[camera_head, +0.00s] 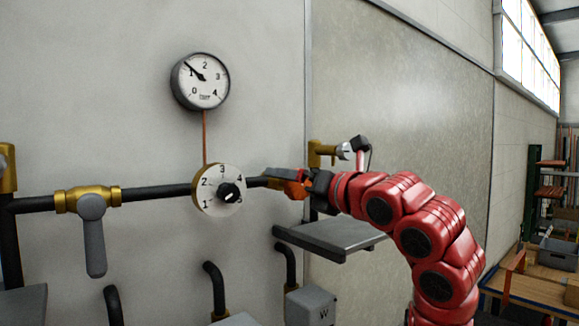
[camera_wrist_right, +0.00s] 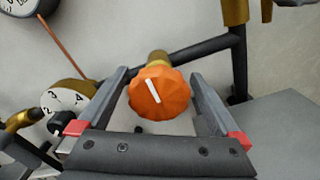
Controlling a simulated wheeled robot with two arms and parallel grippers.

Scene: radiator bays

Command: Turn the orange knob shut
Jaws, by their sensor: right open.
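The orange knob (camera_wrist_right: 158,92) is faceted, with a white line on its face that leans slightly from upright. It sits on a brass valve on a dark pipe. My right gripper (camera_wrist_right: 159,75) is open, with one finger on each side of the knob; small gaps seem to show, and I cannot tell whether either finger touches. In the head view the orange knob (camera_head: 293,189) is partly hidden by my right gripper (camera_head: 282,180), which comes in from the right. My left gripper is not in view.
A white numbered dial with a black knob (camera_head: 219,190) is on the pipe left of my right gripper. A round gauge (camera_head: 200,81) hangs above it. A brass valve with a grey lever (camera_head: 92,215) is further left. A grey shelf (camera_head: 330,236) juts out below my gripper.

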